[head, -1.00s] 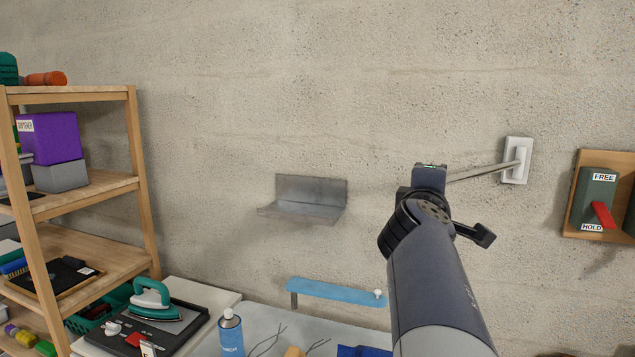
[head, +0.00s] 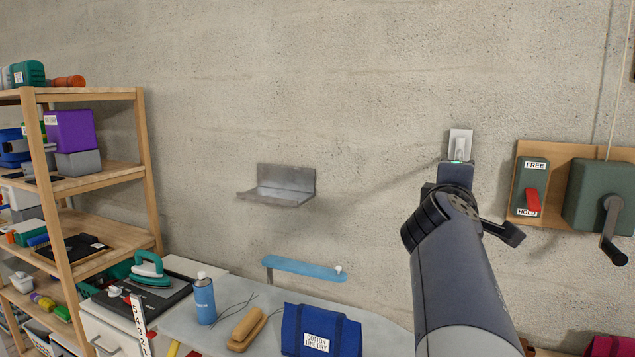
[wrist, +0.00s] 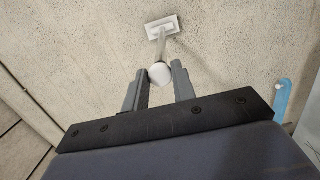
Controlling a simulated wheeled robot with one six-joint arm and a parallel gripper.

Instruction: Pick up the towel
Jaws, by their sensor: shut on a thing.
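My gripper (head: 456,172) is raised before the concrete wall, in line with a white wall plate (head: 461,138). In the wrist view, my gripper (wrist: 158,82) is shut on the white round end (wrist: 160,75) of a pale rod. The rod reaches back to the wall plate (wrist: 162,27). A blue bag (head: 320,332) labelled "COTTON LINE DRY" lies on the table below.
A metal wall shelf (head: 280,190) is empty. Below it is a light blue strip (head: 302,267). Wooden shelving (head: 145,170) stands left; a crank box (head: 590,195) hangs right.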

